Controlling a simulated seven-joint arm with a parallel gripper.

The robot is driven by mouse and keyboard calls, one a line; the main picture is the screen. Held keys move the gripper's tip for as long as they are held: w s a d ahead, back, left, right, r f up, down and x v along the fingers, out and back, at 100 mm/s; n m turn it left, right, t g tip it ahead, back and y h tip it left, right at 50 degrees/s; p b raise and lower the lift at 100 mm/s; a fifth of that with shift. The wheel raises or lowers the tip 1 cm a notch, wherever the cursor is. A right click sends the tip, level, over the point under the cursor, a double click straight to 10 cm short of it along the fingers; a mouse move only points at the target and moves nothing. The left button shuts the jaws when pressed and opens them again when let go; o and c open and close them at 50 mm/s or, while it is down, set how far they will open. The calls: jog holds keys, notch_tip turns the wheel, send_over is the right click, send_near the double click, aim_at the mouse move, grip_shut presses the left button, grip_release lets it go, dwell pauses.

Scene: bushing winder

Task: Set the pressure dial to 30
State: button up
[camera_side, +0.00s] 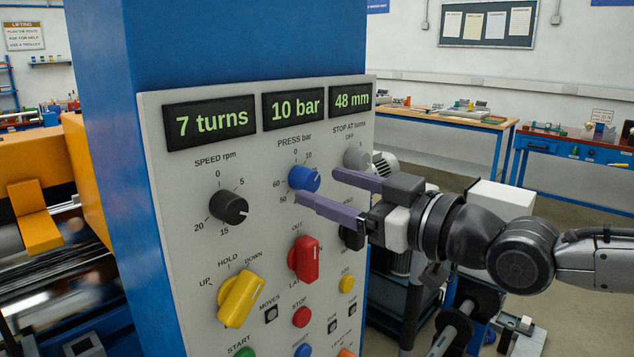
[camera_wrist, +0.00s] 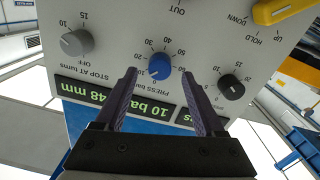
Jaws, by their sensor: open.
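The blue pressure dial (camera_side: 304,178) sits on the grey panel under the label PRESS bar, with marks 0, 10, 50 and 60 visible around it in the side view. The display (camera_side: 294,106) above it reads 10 bar. In the wrist view the dial (camera_wrist: 159,66) is upside down, with marks up to 60 readable. My gripper (camera_side: 317,190) is open and empty. Its purple fingers are in front of the panel, just right of the dial in the side view. In the wrist view the fingers (camera_wrist: 164,98) lie on either side below the dial; contact cannot be seen.
A black speed knob (camera_side: 229,207) is left of the dial, and a grey STOP AT knob (camera_side: 356,158) is right. A red selector (camera_side: 303,259) and a yellow selector (camera_side: 239,298) are below. Other displays read 7 turns (camera_side: 211,120) and 48 mm (camera_side: 351,97).

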aim_at(305, 180)
jog(key=shift+x, duration=1.45)
jog(key=shift+c, duration=0.3)
grip_shut()
